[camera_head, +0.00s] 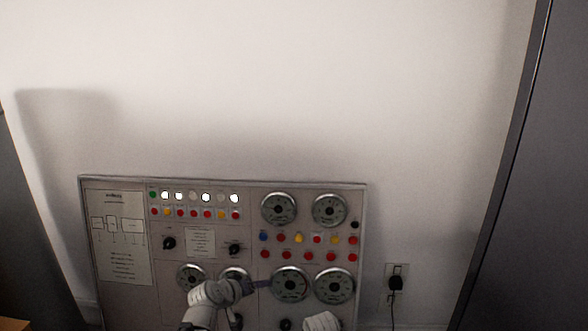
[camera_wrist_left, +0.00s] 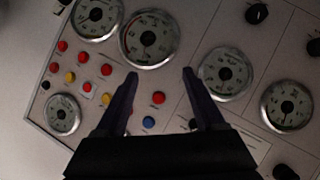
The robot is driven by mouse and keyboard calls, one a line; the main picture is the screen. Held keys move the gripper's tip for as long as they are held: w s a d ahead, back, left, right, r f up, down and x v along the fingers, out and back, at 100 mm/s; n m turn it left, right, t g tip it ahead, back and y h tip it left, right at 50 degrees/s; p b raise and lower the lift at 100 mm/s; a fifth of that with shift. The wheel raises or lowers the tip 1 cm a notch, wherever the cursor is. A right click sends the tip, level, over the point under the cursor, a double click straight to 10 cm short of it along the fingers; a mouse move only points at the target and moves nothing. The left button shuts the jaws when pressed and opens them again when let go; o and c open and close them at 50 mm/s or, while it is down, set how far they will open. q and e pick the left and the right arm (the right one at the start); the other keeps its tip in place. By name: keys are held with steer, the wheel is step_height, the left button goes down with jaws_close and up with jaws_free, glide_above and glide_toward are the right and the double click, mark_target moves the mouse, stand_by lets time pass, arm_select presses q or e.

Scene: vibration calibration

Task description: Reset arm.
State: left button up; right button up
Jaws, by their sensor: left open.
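My left gripper (camera_head: 262,284) reaches in from the bottom of the head view, in front of the lower dials of a grey control panel (camera_head: 215,262). In the left wrist view the two dark fingers of this gripper (camera_wrist_left: 160,74) are spread apart with nothing between them. Past them lie a round gauge (camera_wrist_left: 149,39), a red button (camera_wrist_left: 158,97) and a blue button (camera_wrist_left: 148,122). I cannot tell whether the fingers touch the panel. A white part of my other arm (camera_head: 322,321) shows at the bottom edge of the head view; its gripper is not visible.
The panel carries several gauges (camera_head: 278,209), coloured buttons, lit lamps (camera_head: 206,197) and black knobs (camera_head: 169,243). It stands against a white wall (camera_head: 270,90). A socket with a black plug (camera_head: 396,283) is right of it. A dark cabinet (camera_head: 535,200) borders the right.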

arm_select(q)
steer(key=s+d+f+m+g+y, duration=0.1)
steer(key=s+d+f+m+g, duration=0.2)
steer(key=s, duration=0.4)
steer(key=s+d+f+m+g+y, duration=0.1)
steer(key=s+d+f+m+g, duration=0.15)
steer(key=s+d, duration=0.35)
steer(key=s+a+m+g+y+p, duration=0.2)
steer(key=s+g+y, duration=0.25)
steer(key=s, duration=0.65)
step_height(320, 180, up, 36)
steer(key=p, duration=3.7)
steer(key=shift+d+n, duration=0.3)
steer(key=shift+n, duration=0.05)
steer(key=shift+h, duration=0.25)
steer(key=shift+c, duration=0.2)
